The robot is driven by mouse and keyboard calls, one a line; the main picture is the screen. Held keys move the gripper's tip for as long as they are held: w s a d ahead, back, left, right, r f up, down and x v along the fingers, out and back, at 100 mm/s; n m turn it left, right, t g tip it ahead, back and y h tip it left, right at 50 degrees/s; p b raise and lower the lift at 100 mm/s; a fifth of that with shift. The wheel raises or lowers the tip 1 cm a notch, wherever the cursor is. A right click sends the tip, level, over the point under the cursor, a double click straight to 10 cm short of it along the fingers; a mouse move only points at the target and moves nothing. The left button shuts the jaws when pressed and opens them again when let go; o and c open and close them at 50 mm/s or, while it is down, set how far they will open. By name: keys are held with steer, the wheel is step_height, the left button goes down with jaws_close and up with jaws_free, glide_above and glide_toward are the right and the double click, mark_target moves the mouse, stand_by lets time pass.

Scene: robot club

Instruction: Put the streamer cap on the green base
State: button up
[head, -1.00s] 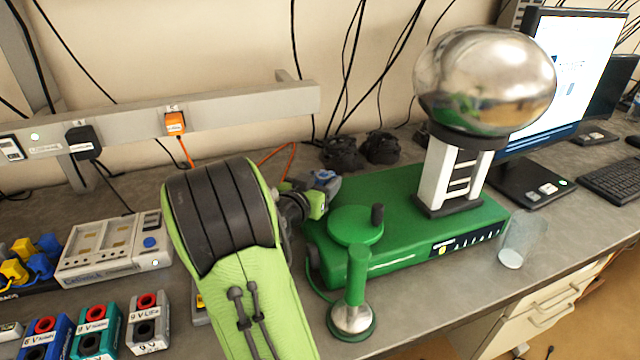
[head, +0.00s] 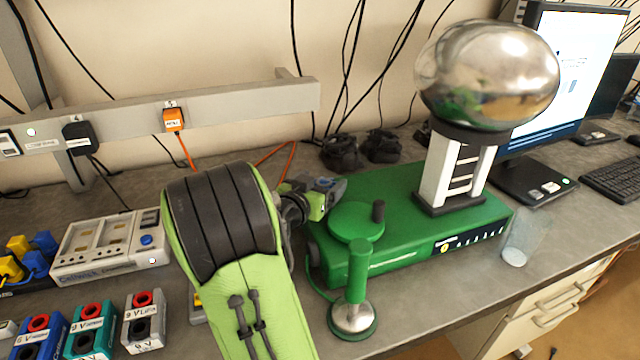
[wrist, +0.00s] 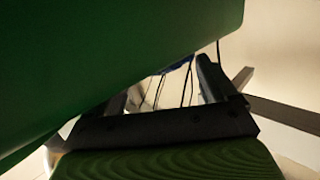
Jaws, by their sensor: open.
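The green base (head: 400,258) is a long box on the bench, bearing a large silver dome (head: 485,75) on a white column. A green disc with a dark knob (head: 355,222) sits on its left end. My gripper (head: 335,186) is just behind the base's left end, partly hidden by my arm. In the wrist view its dark fingers (wrist: 168,92) are apart, with no held object visible between them. A large green surface fills the upper left there. I cannot pick out the streamer cap with certainty in either view.
A green-handled metal wand (head: 355,285) stands in front of the base. A clear cup (head: 525,242) stands at its right end, near the bench edge. Two black tangled items (head: 362,150) lie behind. Battery blocks (head: 93,335) and a grey tray (head: 108,245) are at left.

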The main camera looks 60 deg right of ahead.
steer(key=shift+r+p, duration=0.2)
steer(key=shift+p, duration=0.1)
steer(key=shift+r+p, duration=0.5)
steer(key=shift+p, duration=0.2)
steer(key=a+r+b, duration=0.1)
steer(key=a, duration=1.1)
steer(key=shift+r, duration=0.25)
